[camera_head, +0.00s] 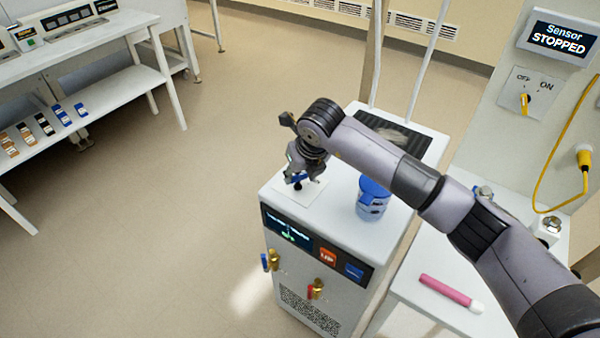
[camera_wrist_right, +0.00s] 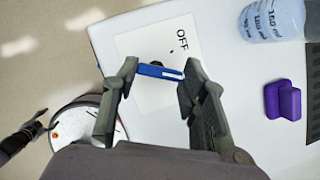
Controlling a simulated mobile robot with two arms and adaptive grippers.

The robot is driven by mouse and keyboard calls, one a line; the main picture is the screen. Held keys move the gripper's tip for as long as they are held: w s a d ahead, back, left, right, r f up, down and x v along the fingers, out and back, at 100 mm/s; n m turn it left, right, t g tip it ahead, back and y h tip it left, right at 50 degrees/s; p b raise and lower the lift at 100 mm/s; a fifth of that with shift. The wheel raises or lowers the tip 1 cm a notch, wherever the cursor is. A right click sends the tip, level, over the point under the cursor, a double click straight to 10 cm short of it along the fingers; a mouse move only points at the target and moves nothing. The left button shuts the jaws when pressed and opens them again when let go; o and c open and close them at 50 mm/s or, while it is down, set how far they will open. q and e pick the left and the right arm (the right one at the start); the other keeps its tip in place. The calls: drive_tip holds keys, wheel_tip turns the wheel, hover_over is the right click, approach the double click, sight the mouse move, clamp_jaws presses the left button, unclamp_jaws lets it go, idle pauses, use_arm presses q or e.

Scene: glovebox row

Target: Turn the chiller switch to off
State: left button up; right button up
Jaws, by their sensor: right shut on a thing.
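The white chiller (camera_head: 325,225) stands in the middle of the head view. On its top lies a white switch plate (camera_head: 314,194) with a blue switch handle (camera_wrist_right: 158,71). My right gripper (camera_head: 297,177) reaches down over the plate and is shut on the blue handle, one finger at each end in the right wrist view (camera_wrist_right: 152,88).
A purple block (camera_wrist_right: 283,100) shows in the wrist view. A side table holds a pink marker (camera_head: 450,293). A panel with a yellow switch (camera_head: 525,103) is at right.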

drive_tip(key=shift+w+d+f+n+y+b, duration=0.1)
drive_tip(key=shift+n+y+b, duration=0.15)
drive_tip(key=shift+n+b, duration=0.5)
drive_tip(key=shift+w+f+n+y+b, duration=0.1)
drive_tip(key=shift+n+y+b, duration=0.15)
drive_tip(key=shift+n+b, duration=0.5)
drive_tip(key=shift+r+n+g+y+b, duration=0.2)
drive_tip(key=shift+n+g+y+b, duration=0.3)
drive_tip(key=shift+n+b, duration=0.85)
drive_tip(key=o, duration=1.2)
drive_tip(key=shift+c, duration=0.2)
drive_tip(key=shift+r, duration=0.2)
drive_tip(key=v, duration=1.1)
drive_tip(key=shift+r, duration=0.4)
